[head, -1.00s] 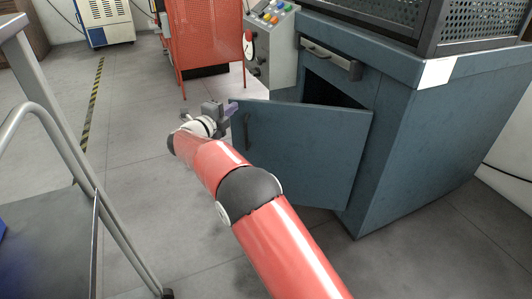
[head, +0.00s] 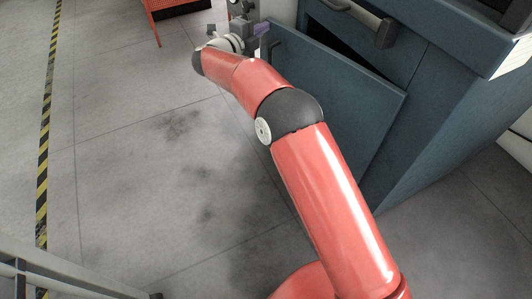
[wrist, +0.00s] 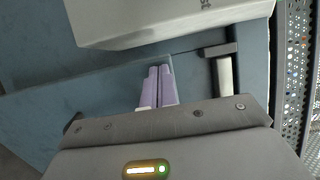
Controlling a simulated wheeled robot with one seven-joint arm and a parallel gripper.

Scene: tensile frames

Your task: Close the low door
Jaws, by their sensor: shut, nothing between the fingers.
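The low door (head: 335,95) is a blue-grey panel on the lower front of the cabinet. It stands ajar, with a dark gap along its top edge. My gripper (head: 262,29) is at the door's upper left free edge in the head view; I cannot tell whether it touches. In the wrist view the purple fingers (wrist: 157,86) are together and empty, in front of blue-grey panels. A blue-grey panel at the left there (wrist: 50,110) seems to be the door.
The cabinet (head: 440,130) stands at the right, with a drawer handle (head: 360,20) above the door. A pale grey box (wrist: 160,18) hangs close above the fingers in the wrist view. The floor (head: 150,170) at the left is clear up to a metal frame (head: 75,272).

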